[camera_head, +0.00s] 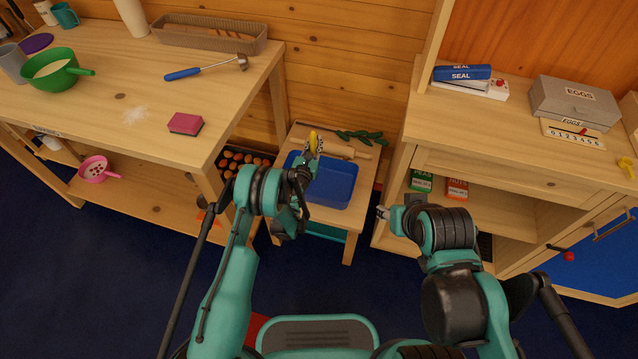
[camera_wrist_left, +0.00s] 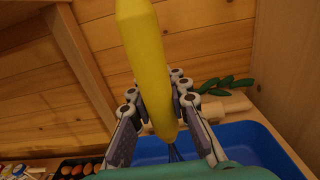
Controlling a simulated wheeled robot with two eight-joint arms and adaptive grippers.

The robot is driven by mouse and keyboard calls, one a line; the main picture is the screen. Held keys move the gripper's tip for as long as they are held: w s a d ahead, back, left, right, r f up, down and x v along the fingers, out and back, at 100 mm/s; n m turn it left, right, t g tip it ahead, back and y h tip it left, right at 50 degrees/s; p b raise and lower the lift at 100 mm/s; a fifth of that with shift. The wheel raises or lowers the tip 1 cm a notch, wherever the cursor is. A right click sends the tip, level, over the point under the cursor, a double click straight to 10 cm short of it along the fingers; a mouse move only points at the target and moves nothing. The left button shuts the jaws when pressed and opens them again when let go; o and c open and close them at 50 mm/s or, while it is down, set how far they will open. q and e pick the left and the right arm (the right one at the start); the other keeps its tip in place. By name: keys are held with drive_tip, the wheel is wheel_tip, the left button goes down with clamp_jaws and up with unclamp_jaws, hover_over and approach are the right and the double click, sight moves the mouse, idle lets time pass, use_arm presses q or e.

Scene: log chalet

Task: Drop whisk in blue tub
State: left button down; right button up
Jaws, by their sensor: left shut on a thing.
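The whisk has a yellow handle (camera_head: 313,138), which shows large in the left wrist view (camera_wrist_left: 146,65). Dark wires show at its lower end, partly hidden by my gripper. My left gripper (camera_head: 311,152) is shut on the handle; its fingers (camera_wrist_left: 158,105) press it from both sides. The blue tub (camera_head: 338,187) stands on a small wooden table, and the held whisk is over its back left part. The tub also shows below and behind the fingers in the left wrist view (camera_wrist_left: 262,145). My right gripper (camera_head: 383,212) is right of the tub; its jaw state is unclear.
A rolling pin (camera_head: 345,150) and green leaves (camera_head: 362,136) lie behind the tub. A bench (camera_head: 95,115) with a pink sponge (camera_head: 186,123), a ladle (camera_head: 207,70) and a green pot (camera_head: 52,75) stands left. A cabinet (camera_head: 470,110) stands close on the right.

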use_arm(q)
drive_tip(key=c, duration=1.3)
unclamp_jaws()
drive_tip(key=shift+c, duration=0.2)
wheel_tip(320, 180, up, 10)
